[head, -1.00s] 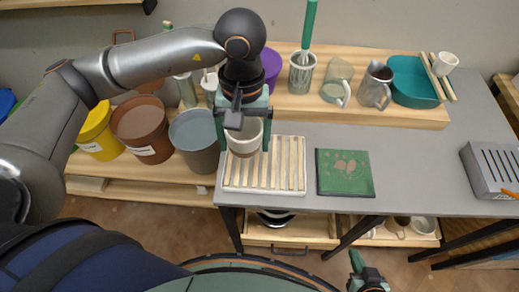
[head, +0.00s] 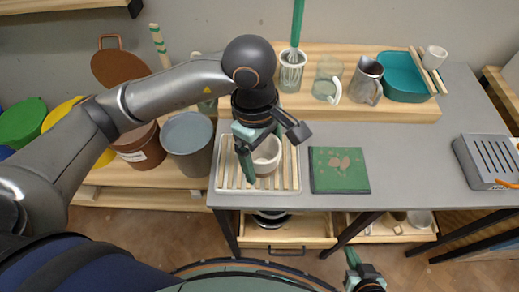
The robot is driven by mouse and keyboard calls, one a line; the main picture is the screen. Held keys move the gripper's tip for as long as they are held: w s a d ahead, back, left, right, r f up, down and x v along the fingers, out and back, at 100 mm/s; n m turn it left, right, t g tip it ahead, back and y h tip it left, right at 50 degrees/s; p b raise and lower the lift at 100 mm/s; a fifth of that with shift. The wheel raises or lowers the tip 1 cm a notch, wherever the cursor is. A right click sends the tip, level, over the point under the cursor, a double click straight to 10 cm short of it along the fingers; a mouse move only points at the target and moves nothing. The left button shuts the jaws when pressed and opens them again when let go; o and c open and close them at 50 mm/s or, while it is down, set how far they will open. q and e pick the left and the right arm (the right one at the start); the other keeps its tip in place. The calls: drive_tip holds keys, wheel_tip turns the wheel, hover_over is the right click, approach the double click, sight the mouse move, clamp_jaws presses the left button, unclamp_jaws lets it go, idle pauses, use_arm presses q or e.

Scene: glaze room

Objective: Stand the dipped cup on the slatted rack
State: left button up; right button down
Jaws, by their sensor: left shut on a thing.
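The cup (head: 268,160) is pale and sits between the fingers of my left gripper (head: 262,158), over the back middle of the slatted rack (head: 285,182). My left gripper is shut on the cup, and one green finger crosses its left side. The cup's open top faces up towards me. Its lower part is partly hidden, and I cannot tell whether its base touches the slats. The rack is a pale tray with wooden slats, otherwise empty, at the left end of the grey table. My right gripper (head: 358,265) is low at the bottom edge, partly cut off, away from the rack.
A green tile (head: 339,170) lies right of the rack. Behind, a wooden shelf (head: 315,108) holds a whisk jar (head: 292,72), a glass mug (head: 328,80), a grey pitcher (head: 366,80) and a teal basin (head: 404,78). A grey bucket (head: 188,140) stands left. A slotted metal box (head: 488,160) is right.

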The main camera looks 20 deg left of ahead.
use_arm(q)
drive_tip(key=w+a+f, duration=0.1)
drive_tip(key=w+f, duration=0.1)
drive_tip(key=w+a+f, duration=0.1)
drive_tip(key=w+f, duration=0.1)
drive_tip(key=w, duration=0.1)
drive_tip(key=w+a+f, duration=0.1)
drive_tip(key=w+f, duration=0.1)
drive_tip(key=f, duration=0.1)
drive_tip(key=shift+w+p, duration=0.15)
drive_tip(key=shift+p, duration=0.25)
drive_tip(key=shift+w+f, duration=0.15)
drive_tip(key=shift+f, duration=0.2)
wheel_tip(320, 180, down, 2)
drive_tip(key=shift+f+p, duration=0.15)
drive_tip(key=shift+p, duration=0.35)
drive_tip(key=shift+f, duration=0.2)
drive_tip(key=shift+f, duration=0.15)
drive_tip(key=shift+f+b, duration=0.1)
drive_tip(key=shift+b, duration=0.3)
drive_tip(key=o, duration=1.2)
drive_tip(key=shift+o, duration=0.2)
drive_tip(key=shift+r, duration=0.2)
